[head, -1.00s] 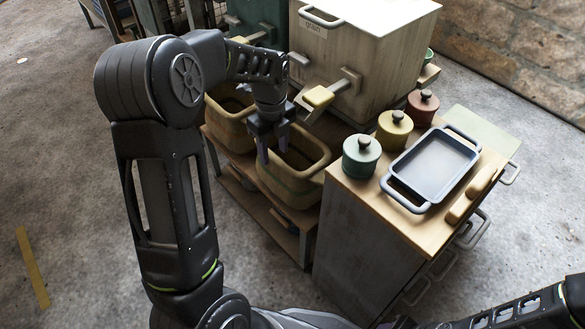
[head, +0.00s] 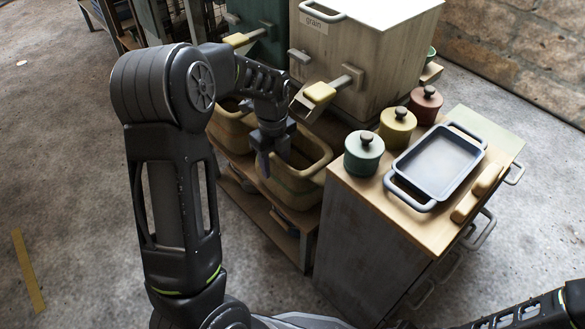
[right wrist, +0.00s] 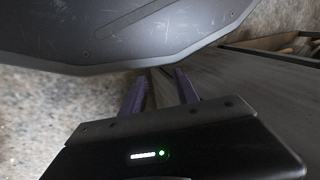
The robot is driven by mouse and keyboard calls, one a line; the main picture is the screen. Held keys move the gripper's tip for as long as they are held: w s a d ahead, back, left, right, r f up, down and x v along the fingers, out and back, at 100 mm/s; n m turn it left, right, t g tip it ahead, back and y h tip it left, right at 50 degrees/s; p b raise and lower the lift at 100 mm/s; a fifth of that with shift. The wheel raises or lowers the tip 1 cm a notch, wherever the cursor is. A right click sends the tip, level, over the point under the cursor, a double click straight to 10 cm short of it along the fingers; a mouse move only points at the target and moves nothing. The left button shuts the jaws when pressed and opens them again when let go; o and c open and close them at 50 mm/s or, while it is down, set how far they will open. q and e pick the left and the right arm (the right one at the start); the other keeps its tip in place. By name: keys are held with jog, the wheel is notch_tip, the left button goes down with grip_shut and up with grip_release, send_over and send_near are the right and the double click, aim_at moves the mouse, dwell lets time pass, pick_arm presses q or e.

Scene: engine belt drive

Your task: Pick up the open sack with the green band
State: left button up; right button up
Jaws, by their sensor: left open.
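The tan open sack with a dull green band (head: 296,187) stands on a low wooden rack, left of the grey cabinet. My left gripper (head: 275,160) is open, pointing down at the sack's left rim. Its fingers overlap the rim and opening; I cannot tell whether they touch it. Part of the sack's left side is hidden behind the gripper. A second tan open container (head: 232,128) stands behind it, partly covered by my left arm. In the right wrist view my right gripper (right wrist: 160,90) shows two purple fingers apart with nothing between them.
The cabinet top (head: 440,230) holds a grey tray (head: 437,162) and green (head: 363,155), yellow (head: 397,127) and red (head: 425,105) lidded pots. The floor at left is open.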

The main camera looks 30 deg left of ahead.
pick_arm(q)
jog(key=shift+c, duration=0.2)
grip_shut()
dwell(0.5)
jog(key=shift+s, duration=0.15)
dwell(0.8)
